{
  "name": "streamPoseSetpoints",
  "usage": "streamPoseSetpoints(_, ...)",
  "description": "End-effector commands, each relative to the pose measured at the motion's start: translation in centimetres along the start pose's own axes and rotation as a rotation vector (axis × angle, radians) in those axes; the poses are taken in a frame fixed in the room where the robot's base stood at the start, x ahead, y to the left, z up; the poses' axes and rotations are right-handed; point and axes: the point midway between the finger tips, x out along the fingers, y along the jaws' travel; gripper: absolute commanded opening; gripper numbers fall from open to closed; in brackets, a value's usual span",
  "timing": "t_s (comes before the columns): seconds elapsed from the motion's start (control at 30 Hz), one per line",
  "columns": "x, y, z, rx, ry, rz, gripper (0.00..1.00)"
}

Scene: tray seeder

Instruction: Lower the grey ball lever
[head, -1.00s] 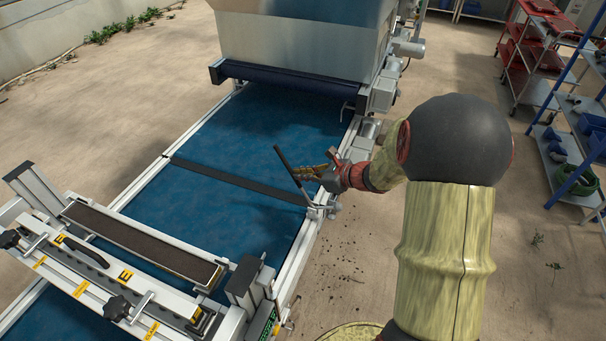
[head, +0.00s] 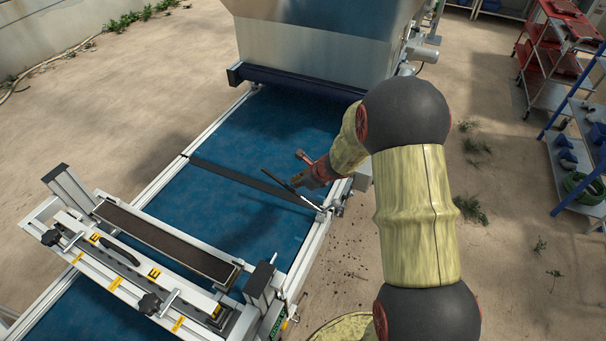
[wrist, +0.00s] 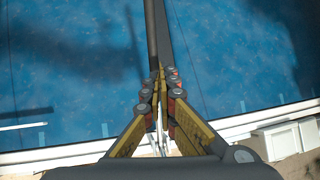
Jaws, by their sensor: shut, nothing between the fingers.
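A lever with a dark grey rod (head: 277,181) and a thin silver shank is mounted at the right rail of the blue belt. It leans low over the belt, up and left from its mount. I cannot make out a ball on it. My gripper (head: 296,182) is just above and right of the rod. In the wrist view, my gripper (wrist: 160,75) has its fingertips together with nothing between them, and the dark rod (wrist: 151,35) runs away beyond them. Whether they touch it, I cannot tell. The fingers hide part of the lever's lower end.
A dark crossbar (head: 225,174) spans the blue belt (head: 240,215). A metal hopper (head: 315,45) stands over its far end. A white frame unit with black knobs (head: 150,304) crosses the near left. Shelving (head: 585,150) stands at the far right.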

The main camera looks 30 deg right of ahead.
Motion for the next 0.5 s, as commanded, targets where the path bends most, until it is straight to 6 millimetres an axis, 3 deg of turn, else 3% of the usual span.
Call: streamPoseSetpoints(0.5, 2.8, 0.6, 0.5, -0.037, 0.179, 0.001, 0.0)
